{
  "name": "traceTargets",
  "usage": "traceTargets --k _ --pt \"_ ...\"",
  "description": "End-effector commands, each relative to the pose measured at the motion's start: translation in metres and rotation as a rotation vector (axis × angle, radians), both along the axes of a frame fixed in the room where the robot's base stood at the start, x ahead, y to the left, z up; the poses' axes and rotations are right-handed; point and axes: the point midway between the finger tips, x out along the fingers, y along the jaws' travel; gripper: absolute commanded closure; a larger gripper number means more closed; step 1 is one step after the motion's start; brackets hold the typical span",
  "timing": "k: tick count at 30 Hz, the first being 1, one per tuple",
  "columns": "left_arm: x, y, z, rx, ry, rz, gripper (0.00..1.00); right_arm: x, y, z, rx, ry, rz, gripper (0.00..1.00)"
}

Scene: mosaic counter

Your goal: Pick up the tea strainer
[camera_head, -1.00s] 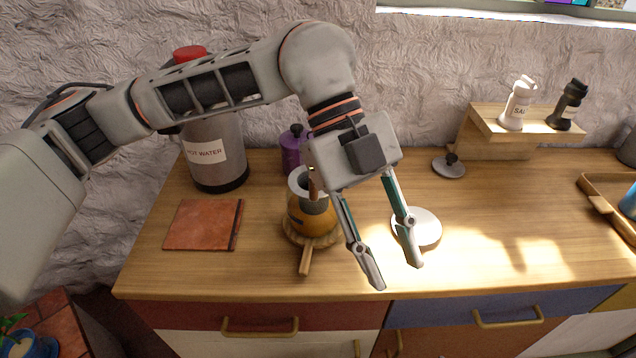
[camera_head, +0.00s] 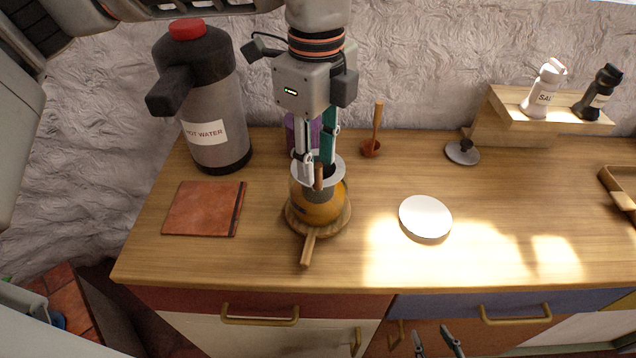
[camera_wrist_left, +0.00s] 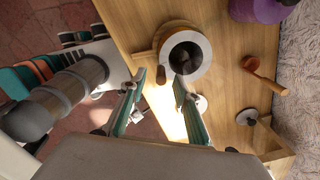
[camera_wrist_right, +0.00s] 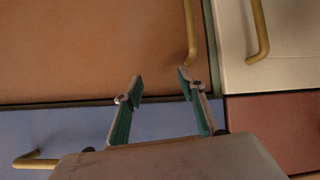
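What looks like the tea strainer (camera_head: 331,170), a grey cup with a wide flat rim and dark inside, sits in an amber glass pot (camera_head: 325,208). A brown upright handle shows at its front. The pot stands on a round wooden trivet (camera_head: 343,219). My left gripper (camera_head: 318,170) points down at the strainer, its fingertips at the rim; I cannot tell whether they touch. My right gripper (camera_head: 437,342) is open and empty before the drawers.
A purple container (camera_head: 291,135) is partly hidden behind my left gripper. A wooden scoop (camera_head: 376,130), white disc (camera_head: 426,217), grey lid (camera_head: 462,152) and shaker shelf (camera_head: 507,110) are right. The front right counter is clear.

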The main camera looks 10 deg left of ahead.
Motion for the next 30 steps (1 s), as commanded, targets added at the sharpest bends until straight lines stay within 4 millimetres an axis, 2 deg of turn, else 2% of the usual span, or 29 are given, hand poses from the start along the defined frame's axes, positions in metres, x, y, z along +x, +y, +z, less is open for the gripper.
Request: traceTargets --k 6,14,15,18,30 --pt "0.001 -0.001 -0.025 -0.001 0.002 -0.002 0.69 0.001 0.0 0.004 0.001 -0.002 0.0 0.6" --pt "0.001 -0.001 -0.028 -0.001 0.002 -0.001 0.69 0.001 0.0 0.003 0.001 -0.002 0.0 0.6" --pt "0.001 -0.001 -0.028 -0.001 0.002 -0.001 0.74 0.001 0.0 0.003 0.001 -0.002 0.0 0.6" --pt "0.001 -0.001 -0.028 -0.001 0.002 -0.002 1.0 0.001 0.0 0.003 0.001 -0.002 0.0 0.6" --pt "0.002 -0.001 -0.024 -0.002 0.0 -0.002 1.0 0.001 0.0 0.003 0.0 -0.002 -0.001 0.6"
